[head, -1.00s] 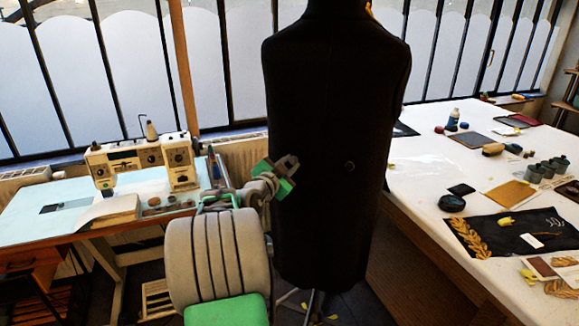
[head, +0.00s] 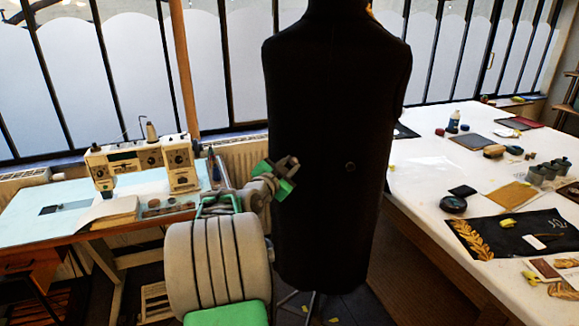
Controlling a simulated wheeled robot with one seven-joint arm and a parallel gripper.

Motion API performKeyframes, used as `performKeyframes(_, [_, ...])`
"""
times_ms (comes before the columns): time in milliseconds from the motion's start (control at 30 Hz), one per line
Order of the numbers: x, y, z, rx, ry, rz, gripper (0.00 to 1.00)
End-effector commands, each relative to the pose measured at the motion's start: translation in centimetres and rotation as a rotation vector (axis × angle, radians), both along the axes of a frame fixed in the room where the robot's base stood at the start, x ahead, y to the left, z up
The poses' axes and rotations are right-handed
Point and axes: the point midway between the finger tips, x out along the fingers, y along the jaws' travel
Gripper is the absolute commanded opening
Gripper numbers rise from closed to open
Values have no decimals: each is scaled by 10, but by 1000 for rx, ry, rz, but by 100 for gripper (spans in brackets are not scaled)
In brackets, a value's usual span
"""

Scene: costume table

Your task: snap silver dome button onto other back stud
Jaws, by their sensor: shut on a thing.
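A dark coat (head: 330,120) hangs on a dress form with its back towards me. One small round stud or button (head: 350,167) shows right of the middle of its back; I cannot tell which of the two it is. No second one can be made out on the dark cloth. My gripper (head: 287,170), with green and grey fingers, is at the coat's left edge, left of that round piece and at nearly the same height. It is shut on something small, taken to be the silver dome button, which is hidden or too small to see.
A sewing machine (head: 145,165) stands on a pale blue table at the left. A white worktable (head: 425,190) at the right holds dark cloth, gold trim, jars and swatches. The form's stand legs spread on the floor below the coat.

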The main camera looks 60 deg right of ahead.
Motion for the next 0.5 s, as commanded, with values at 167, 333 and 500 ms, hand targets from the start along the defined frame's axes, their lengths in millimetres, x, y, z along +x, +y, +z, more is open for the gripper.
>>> performKeyframes(167, [0,-2,0,1,0,-1,0])
performKeyframes(333, [-1,-4,-1,1,0,-1,0])
performKeyframes(500, [-1,-6,0,1,0,-1,0])
